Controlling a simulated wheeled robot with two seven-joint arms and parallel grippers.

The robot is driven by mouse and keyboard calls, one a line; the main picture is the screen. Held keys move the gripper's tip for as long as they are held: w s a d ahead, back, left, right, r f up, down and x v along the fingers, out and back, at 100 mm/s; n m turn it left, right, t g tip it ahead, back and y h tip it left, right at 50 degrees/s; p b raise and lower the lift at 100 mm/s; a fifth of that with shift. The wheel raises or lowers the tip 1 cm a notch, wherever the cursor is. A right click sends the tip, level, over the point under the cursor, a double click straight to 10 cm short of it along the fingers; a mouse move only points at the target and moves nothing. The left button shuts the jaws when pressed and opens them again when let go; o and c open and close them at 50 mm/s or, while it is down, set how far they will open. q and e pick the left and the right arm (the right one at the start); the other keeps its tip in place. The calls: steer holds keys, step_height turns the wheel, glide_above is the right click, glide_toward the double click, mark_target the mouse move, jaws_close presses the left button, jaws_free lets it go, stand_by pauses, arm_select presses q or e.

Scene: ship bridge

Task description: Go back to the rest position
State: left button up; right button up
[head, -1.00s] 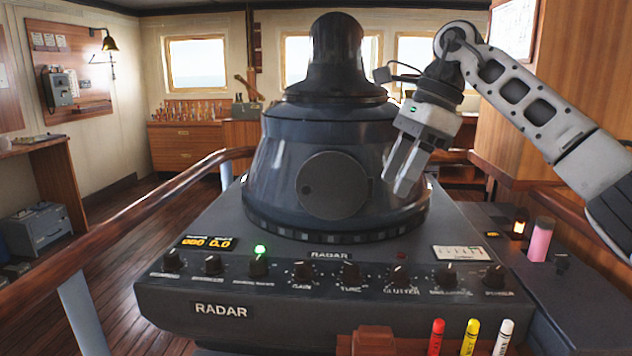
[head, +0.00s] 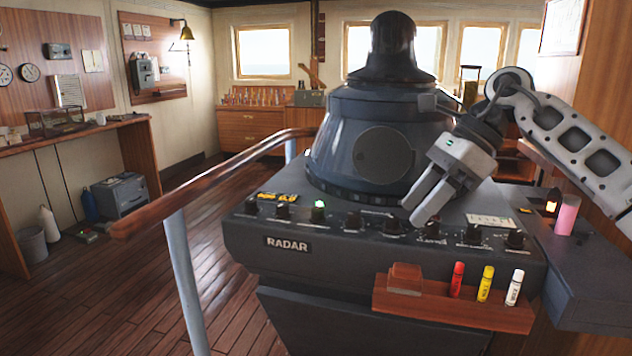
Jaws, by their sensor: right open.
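My right gripper (head: 428,207) is open and empty. Its arm comes in from the right, and its fingers point down and to the left over the right part of the radar console (head: 262,268). In the picture the fingers cover part of the console top and its knob row. I cannot tell the exact gap between the fingertips and the console. My left gripper is not in view.
A wooden tray (head: 450,312) on the console front holds red, yellow and white markers. A pink cylinder (head: 567,214) stands at the right. A wooden handrail (head: 215,178) runs along the left. The floor (head: 120,290) at the left is mostly clear.

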steer(key=s+a+f+m+t+y, duration=0.1)
steer(key=s+a+f+m+y, duration=0.2)
steer(key=a+f+m+y, duration=0.35)
steer(key=s+a+f+m+t+y, duration=0.1)
steer(key=s+a+f+m+y, duration=0.25)
steer(key=a+y, duration=0.5)
steer(key=s+d+f+m+t+h, duration=0.1)
steer(key=d+f+m+t+h, duration=0.3)
steer(key=m, duration=0.6)
steer(key=s+d+f+m+t+h, duration=0.15)
steer(key=f+m+t+h, duration=0.4)
steer(key=m, duration=0.55)
steer(key=s+d+f+m+t+h, duration=0.2)
steer(key=f+m+t+h, duration=0.35)
steer(key=m, duration=0.45)
steer(key=s+d+f+m+g+h, duration=0.4)
steer(key=s+d+f+m+g, duration=0.2)
steer(key=s+f+m, duration=0.3)
steer(key=s+f, duration=0.4)
steer(key=s, duration=0.1)
steer(key=shift+f, duration=0.4)
steer(key=shift+c, duration=0.3)
